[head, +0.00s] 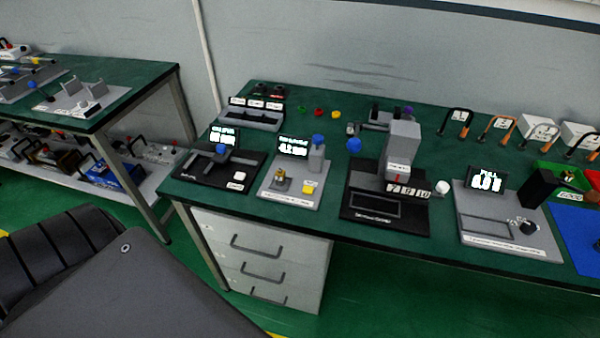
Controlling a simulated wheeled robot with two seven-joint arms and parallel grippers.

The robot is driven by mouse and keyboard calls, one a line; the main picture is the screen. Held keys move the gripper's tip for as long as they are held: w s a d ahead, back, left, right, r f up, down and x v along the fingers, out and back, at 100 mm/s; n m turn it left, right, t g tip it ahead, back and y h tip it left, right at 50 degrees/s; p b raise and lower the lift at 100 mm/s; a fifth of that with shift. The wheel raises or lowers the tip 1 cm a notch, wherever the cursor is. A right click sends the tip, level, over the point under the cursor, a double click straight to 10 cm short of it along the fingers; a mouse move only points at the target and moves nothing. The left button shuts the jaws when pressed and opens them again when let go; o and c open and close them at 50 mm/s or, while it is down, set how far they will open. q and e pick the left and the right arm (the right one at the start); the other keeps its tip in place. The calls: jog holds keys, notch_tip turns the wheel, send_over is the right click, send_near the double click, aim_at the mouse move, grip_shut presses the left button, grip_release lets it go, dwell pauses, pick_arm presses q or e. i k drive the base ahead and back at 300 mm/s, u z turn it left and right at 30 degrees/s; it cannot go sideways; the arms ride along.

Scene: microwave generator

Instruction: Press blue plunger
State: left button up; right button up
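Several blue round parts show in the head view, and I cannot tell which is the plunger. One blue knob (318,140) tops a grey post on the light grey device (290,200) with a display. A larger blue ball (354,146) sits at the left side of the tall grey-headed press (402,150) on a black base. Another blue knob (220,149) is on the black device (205,177) at the left end of the bench. Neither of my grippers is in view.
The green-topped bench (455,253) holds these devices in a row, with another grey device (505,225) and a blue mat (578,238) at right. A drawer unit (262,262) stands underneath. A second bench (140,77) is at left, with a floor gap between.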

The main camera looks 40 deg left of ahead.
aim_at(318, 139)
jog(key=z, duration=1.6)
jog(key=k, duration=0.9)
jog(key=u, duration=1.4)
jog(key=i, duration=0.5)
jog(key=z, duration=0.05)
